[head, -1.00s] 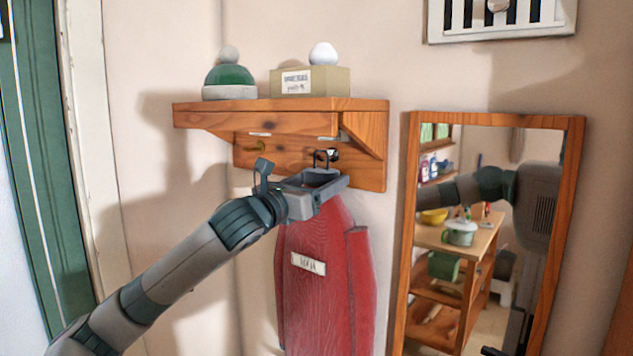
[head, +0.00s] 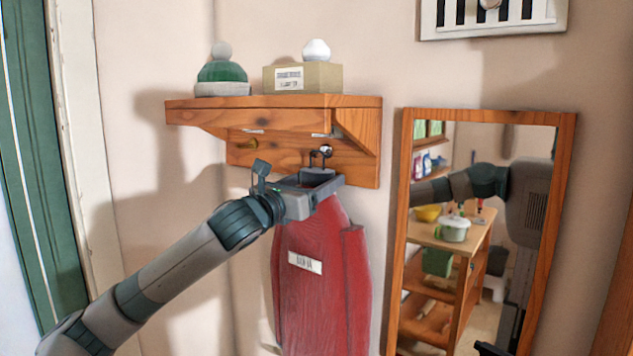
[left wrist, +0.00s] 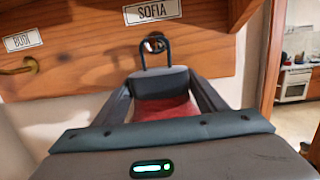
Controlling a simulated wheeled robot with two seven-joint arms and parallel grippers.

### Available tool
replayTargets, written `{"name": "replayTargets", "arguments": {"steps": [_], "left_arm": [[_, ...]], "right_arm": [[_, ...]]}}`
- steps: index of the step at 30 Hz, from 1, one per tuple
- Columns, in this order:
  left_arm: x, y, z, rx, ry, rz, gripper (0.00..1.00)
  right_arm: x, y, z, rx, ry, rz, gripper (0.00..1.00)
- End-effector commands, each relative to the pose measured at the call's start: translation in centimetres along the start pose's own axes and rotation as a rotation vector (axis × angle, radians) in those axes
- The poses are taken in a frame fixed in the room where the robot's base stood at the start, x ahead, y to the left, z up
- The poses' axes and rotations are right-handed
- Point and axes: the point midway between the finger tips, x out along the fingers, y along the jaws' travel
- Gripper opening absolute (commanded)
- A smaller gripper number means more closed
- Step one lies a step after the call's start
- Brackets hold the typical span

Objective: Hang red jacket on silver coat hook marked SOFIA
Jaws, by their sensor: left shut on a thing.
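My left gripper (head: 320,184) is shut at the top of the red jacket (head: 318,265), which hangs below it against the wall. The jacket has a white name tag, and a bit of red shows between the jaws in the left wrist view (left wrist: 165,108). A dark hanging loop (left wrist: 155,52) stands up above the jaws. The silver hook (left wrist: 155,42) shows through the loop, under the SOFIA label (left wrist: 153,11). In the head view the hook (head: 326,150) is just right of the loop's top. I cannot tell whether the loop is around the hook.
A brass hook (left wrist: 18,67) under the BUDI label (left wrist: 23,40) is to the left on the same wooden rack (head: 270,118). A green hat (head: 222,72) and a box (head: 302,77) stand on top. A wood-framed mirror (head: 567,200) is close on the right.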

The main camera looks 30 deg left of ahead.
Motion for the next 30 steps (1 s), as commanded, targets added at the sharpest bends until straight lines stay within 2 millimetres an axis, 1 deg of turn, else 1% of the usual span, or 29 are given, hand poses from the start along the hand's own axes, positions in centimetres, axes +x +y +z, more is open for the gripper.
{"name": "replayTargets", "arguments": {"steps": [2, 3, 5, 6, 15, 20, 23, 26, 30], "left_arm": [[0.0, 0.0, 0.0, 0.000, 0.001, -0.001, 0.43], [0.0, 0.0, 0.0, 0.000, 0.001, -0.001, 0.70], [0.0, 0.0, -0.1, 0.000, 0.001, -0.001, 0.84], [0.0, 0.0, -0.1, 0.000, 0.001, -0.001, 0.87], [0.0, 0.0, -0.2, 0.000, 0.004, 0.000, 0.87], [-0.6, 0.0, -0.2, 0.002, 0.002, 0.000, 0.87], [-1.4, 0.1, -0.3, 0.002, 0.002, 0.001, 0.87], [-2.6, 0.1, -0.4, 0.004, 0.001, 0.001, 0.87], [-4.8, 0.1, -0.5, 0.005, 0.001, 0.001, 0.87]], "right_arm": [[0.0, 0.1, 0.0, 0.000, 0.000, 0.001, 0.53], [0.0, 0.1, 0.0, -0.001, 0.000, 0.001, 0.53], [0.0, 0.2, 0.0, -0.001, 0.000, 0.002, 0.53], [0.0, 0.2, 0.0, -0.001, 0.000, 0.002, 0.53], [0.1, 0.2, 0.1, -0.001, 0.000, 0.002, 0.53], [0.5, 0.2, 0.1, -0.001, 0.000, 0.002, 0.53], [1.0, 0.1, 0.1, 0.000, 0.000, 0.002, 0.53], [1.7, 0.1, 0.2, -0.001, 0.000, 0.001, 0.53], [2.9, 0.1, 0.3, 0.000, 0.000, 0.001, 0.53]]}}
